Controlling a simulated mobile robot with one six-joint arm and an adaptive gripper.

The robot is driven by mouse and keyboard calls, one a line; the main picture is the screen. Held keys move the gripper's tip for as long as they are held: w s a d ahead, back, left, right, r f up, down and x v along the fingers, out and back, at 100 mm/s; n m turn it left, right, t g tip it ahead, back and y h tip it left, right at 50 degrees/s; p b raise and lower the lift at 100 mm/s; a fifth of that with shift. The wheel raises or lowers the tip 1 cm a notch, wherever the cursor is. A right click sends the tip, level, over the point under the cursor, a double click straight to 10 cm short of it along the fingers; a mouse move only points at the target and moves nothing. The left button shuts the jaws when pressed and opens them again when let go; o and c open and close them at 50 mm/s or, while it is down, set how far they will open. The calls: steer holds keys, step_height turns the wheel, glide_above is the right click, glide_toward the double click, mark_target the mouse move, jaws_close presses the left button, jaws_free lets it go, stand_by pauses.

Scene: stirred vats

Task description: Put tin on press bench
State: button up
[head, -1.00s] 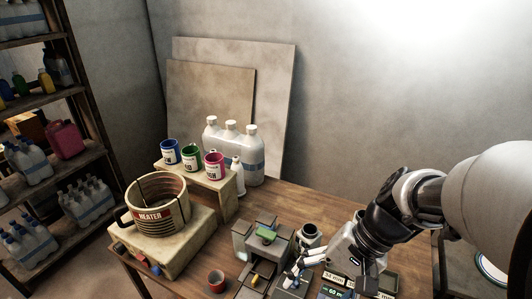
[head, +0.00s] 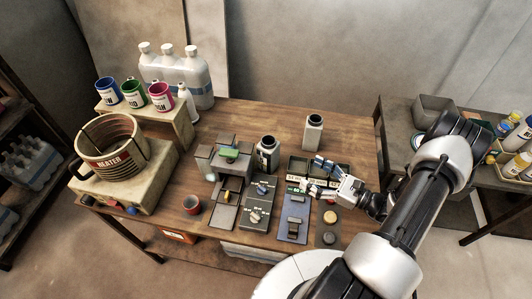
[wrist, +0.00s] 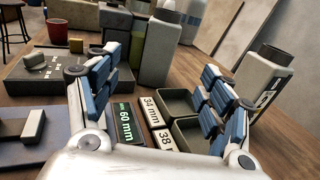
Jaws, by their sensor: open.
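Three open paint tins stand on a raised pale block (head: 158,135) at the back left of a wooden bench: a blue tin (head: 107,92), a green tin (head: 133,95) and a pink tin (head: 160,97). Which one the task means I cannot tell. My gripper (head: 312,176) is over the right part of the bench, by small open trays (head: 333,168), far right of the tins. In the wrist view my gripper (wrist: 160,88) has its blue-padded fingers wide apart with nothing gripped. Number plates and a tray (wrist: 180,104) show between and beyond the fingers.
A heater vat (head: 110,150) stands at the left. A dark-lidded jar (head: 267,154) and a pale jar (head: 313,132) stand close to my gripper. A red cup (head: 192,205) is near the front edge. A second table (head: 490,178) with bottles is at the right.

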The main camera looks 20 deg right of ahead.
mark_target(276, 155)
steer(key=shift+w+f, duration=0.2)
steer(key=b+x, duration=0.2)
steer(key=x, duration=1.5)
steer(key=shift+s+a, duration=0.1)
steer(key=shift+c, duration=0.3)
steer(key=c, duration=1.2)
steer(key=shift+r, duration=0.1)
